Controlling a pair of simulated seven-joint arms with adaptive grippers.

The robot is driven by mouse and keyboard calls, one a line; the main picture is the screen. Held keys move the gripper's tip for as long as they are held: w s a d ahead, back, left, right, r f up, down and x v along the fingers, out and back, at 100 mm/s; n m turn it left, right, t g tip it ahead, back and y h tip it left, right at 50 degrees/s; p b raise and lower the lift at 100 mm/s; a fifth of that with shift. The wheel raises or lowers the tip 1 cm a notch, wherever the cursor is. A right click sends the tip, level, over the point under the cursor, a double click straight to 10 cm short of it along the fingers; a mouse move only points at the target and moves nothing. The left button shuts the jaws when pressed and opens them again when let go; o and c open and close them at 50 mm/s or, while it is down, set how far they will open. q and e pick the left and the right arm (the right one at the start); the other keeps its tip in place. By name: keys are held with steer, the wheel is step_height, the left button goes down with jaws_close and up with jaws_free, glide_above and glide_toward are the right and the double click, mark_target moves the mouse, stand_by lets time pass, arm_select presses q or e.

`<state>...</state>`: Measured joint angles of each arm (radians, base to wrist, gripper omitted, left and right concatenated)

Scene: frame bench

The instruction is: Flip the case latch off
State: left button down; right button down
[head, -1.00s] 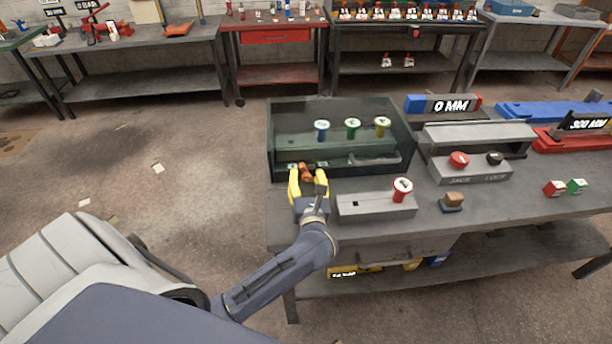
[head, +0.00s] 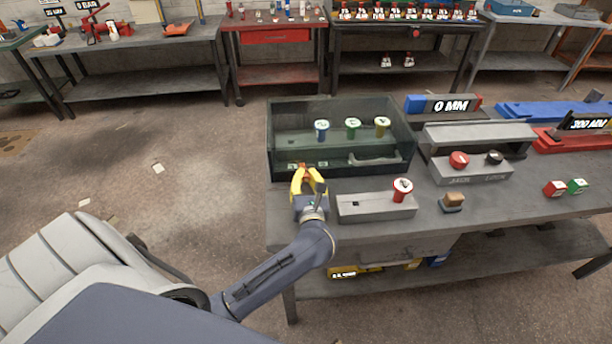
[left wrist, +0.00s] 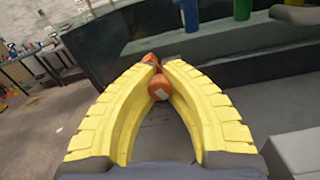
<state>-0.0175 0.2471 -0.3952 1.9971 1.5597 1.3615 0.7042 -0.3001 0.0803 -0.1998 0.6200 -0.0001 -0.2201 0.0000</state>
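The case is a dark green box with clear walls (head: 345,115) on the bench. Its latch is a small orange lever (left wrist: 159,88) at the left of the case's front side, and a little of it shows in the head view (head: 303,168). My left gripper (head: 309,172) is at this front side. Its yellow fingers lean together at the tips around the latch, with the orange knob between them in the left wrist view. The fingertips hide part of the lever. My right gripper is not in view.
Blue, green and yellow spools (head: 353,128) stand inside the case. A grey block (head: 365,210) with a red-and-white spool lies just right of my gripper. A grey unit with red and black knobs (head: 470,172) stands further right. The floor to the left is open.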

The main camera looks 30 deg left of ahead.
arm_select(q)
steer(key=shift+r, duration=0.1)
steer(key=shift+w+d+r+m, duration=0.1)
steer(key=shift+w+d+m, duration=0.15)
steer(key=shift+m, duration=0.6)
steer(key=shift+w+d+r+m, duration=0.1)
steer(key=shift+d+m, duration=0.1)
steer(key=shift+m, duration=0.7)
steer(key=shift+w+d+m, duration=0.2)
steer(key=shift+d+m, duration=0.05)
steer(key=shift+m, duration=0.6)
steer(key=c, duration=1.2)
jaws_free()
steer(key=v, duration=1.2)
